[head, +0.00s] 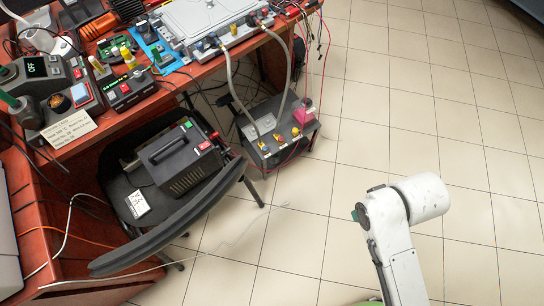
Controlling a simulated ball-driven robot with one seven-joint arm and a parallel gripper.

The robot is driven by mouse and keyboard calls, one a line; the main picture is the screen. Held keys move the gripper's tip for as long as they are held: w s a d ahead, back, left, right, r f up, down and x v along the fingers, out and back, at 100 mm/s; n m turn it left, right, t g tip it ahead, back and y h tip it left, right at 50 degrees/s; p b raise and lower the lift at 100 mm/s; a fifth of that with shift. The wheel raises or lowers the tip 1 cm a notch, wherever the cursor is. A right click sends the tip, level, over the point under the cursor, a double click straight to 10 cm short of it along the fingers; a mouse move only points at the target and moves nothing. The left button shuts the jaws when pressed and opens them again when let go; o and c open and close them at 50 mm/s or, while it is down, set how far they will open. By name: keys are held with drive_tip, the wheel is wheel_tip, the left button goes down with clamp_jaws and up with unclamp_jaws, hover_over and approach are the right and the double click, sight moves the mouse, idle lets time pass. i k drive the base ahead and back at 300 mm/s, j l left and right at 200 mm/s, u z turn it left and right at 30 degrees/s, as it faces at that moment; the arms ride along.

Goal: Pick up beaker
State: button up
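I cannot clearly make out the beaker. A pale, partly see-through vessel (38,38) stands at the far left end of the red-brown bench and may be it; it is cut by the picture's edge and small. A small pink, clear-looking container (303,111) sits on the dark pump box on the floor; I cannot tell whether it is a beaker. My white arm is at the lower right over the floor, well away from both. My gripper is not in view.
The bench (75,148) is crowded with instruments, a metal plate (205,18) and wires. A chair (135,225) carrying a black unit (180,158) stands in front. Hoses run down to the pump box (262,150). A loose cable lies on the tiles. The tiled floor at right is clear.

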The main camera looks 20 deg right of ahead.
sight(273, 161)
drive_tip(key=i+l+u, duration=0.25)
drive_tip(key=i+l, duration=0.25)
drive_tip(key=i+l+u, duration=0.25)
drive_tip(key=i+l, duration=0.2)
drive_tip(key=l, duration=0.2)
